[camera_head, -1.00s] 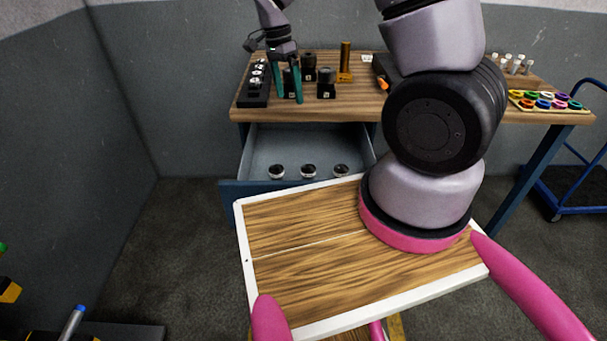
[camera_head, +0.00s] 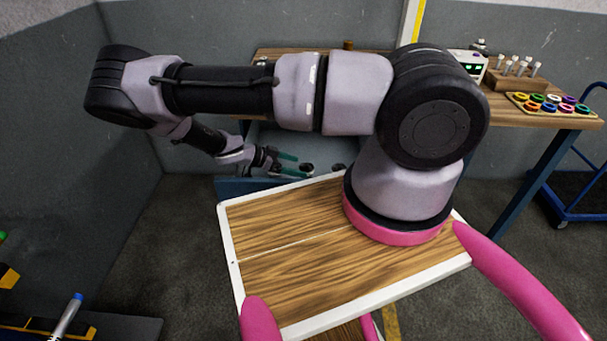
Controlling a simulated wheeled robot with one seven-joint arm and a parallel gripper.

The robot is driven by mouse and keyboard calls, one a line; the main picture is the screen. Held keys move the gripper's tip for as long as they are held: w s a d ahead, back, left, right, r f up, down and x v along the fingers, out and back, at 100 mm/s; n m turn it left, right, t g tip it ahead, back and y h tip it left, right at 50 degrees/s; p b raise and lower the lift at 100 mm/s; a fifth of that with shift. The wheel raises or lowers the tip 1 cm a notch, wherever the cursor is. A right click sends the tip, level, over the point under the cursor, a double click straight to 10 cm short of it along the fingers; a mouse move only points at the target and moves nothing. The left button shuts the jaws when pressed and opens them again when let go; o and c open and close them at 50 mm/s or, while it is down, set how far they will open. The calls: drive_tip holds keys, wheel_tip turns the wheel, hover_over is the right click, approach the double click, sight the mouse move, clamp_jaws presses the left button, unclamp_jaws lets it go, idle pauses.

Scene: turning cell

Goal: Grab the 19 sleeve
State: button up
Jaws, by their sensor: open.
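My gripper (camera_head: 302,165) has teal fingers and is open. It reaches over the open drawer (camera_head: 235,188) from the left, its fingers pointing right. A small dark round sleeve (camera_head: 308,168) with a light top is close to the fingertips; I cannot tell whether they touch it. Another sleeve (camera_head: 338,168) lies to the right, apart from the fingers. The third sleeve seen earlier at the left is hidden behind my gripper. No number can be read on any sleeve.
The workbench (camera_head: 500,115) above the drawer is largely covered by my arm. At its right are a block with several upright pieces (camera_head: 515,80) and a tray of coloured rings (camera_head: 550,105). A blue cart (camera_head: 580,190) stands at the right. Grey walls close the left side.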

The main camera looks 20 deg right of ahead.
sight(308, 168)
drive_tip(key=shift+d+f, duration=0.3)
drive_tip(key=shift+f, duration=0.1)
drive_tip(key=x, duration=0.7)
drive_tip(key=shift+d, duration=0.1)
clamp_jaws()
